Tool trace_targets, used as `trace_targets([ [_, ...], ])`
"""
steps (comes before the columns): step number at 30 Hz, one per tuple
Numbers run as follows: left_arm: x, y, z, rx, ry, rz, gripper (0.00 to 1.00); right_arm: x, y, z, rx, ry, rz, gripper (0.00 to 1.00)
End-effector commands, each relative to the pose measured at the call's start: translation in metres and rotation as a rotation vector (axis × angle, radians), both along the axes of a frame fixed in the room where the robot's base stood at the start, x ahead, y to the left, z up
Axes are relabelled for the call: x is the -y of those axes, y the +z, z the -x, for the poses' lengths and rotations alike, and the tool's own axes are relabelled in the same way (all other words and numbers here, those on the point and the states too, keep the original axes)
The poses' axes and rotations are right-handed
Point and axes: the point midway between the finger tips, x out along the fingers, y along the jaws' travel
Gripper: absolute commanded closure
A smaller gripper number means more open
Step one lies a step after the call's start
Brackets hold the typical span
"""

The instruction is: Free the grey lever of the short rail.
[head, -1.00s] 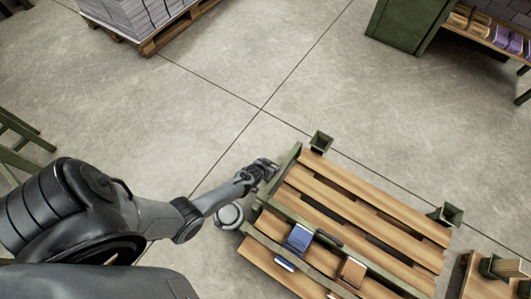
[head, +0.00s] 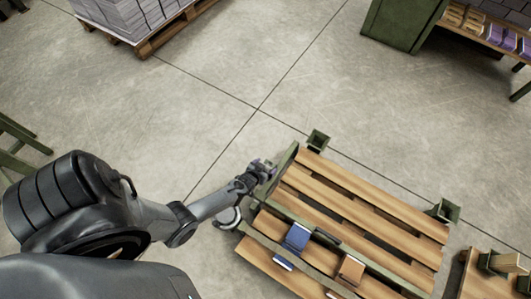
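The short rail (head: 284,167) is the green bar along the left end of a wooden slatted platform (head: 365,207). My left gripper (head: 262,168) is at this rail, close to its upper half, touching or nearly touching it. The gripper is small and dark here, and I cannot tell whether its fingers are open or shut. A grey curved piece (head: 229,221) shows just below my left wrist, beside the platform's corner; I cannot tell whether it is the lever or part of my arm. No grey lever shows clearly at the rail. My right gripper is out of view.
A blue block (head: 297,238) and a brown block (head: 351,270) sit by the long green rail at the platform's front. Green sockets (head: 318,139) (head: 446,211) stand at its far corners. A loaded pallet (head: 152,45) is far left. Open concrete floor lies beyond.

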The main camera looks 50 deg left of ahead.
Motion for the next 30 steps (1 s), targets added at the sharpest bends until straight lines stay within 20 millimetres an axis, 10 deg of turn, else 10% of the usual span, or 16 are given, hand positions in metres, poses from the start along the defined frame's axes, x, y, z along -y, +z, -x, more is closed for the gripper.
trace_targets([
  [14,0.002,0.007,0.003,0.002,-0.001,0.0,0.02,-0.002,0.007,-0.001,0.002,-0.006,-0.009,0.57],
  [30,0.025,0.059,0.061,0.0,0.0,0.0,0.02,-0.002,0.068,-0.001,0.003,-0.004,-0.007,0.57],
])
